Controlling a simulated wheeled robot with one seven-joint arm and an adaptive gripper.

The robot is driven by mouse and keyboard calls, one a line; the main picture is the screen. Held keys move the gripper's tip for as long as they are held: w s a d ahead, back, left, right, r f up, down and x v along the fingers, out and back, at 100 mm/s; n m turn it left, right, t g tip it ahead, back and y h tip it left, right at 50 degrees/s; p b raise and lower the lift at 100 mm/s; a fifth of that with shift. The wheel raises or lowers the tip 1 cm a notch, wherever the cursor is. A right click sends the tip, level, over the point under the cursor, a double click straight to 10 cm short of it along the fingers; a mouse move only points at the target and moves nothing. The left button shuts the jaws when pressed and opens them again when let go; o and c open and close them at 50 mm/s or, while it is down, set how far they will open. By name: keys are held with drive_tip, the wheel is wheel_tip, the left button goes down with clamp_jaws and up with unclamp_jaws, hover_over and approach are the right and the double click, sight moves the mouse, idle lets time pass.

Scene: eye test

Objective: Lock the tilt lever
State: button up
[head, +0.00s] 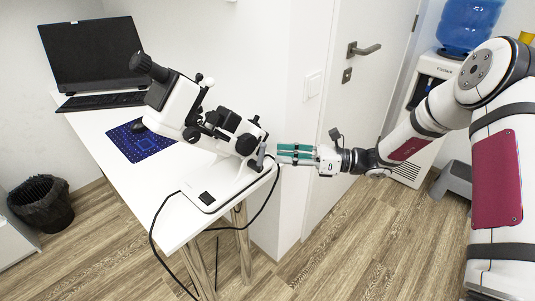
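A white and black eye-test instrument (198,113) leans on its white base (222,183) near the right front corner of a white table (175,215). Black knobs and joints (238,134) sit on its right side, toward my gripper. I cannot make out for sure which small part is the tilt lever. My gripper (280,154), with teal fingers, points left from the right side. Its fingertips are close to the lower right joint of the instrument. Whether they touch it, and whether the fingers are apart, is too small to tell.
A laptop (93,55) and a blue patterned mat (142,140) with a dark mouse lie on the table. Black cables hang off its front edge. A white door (360,95) and a water dispenser (428,85) stand behind my arm. A black bin (40,203) stands left.

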drive_tip(key=shift+w+a, duration=0.15)
drive_tip(key=shift+a, duration=2.4)
clamp_jaws()
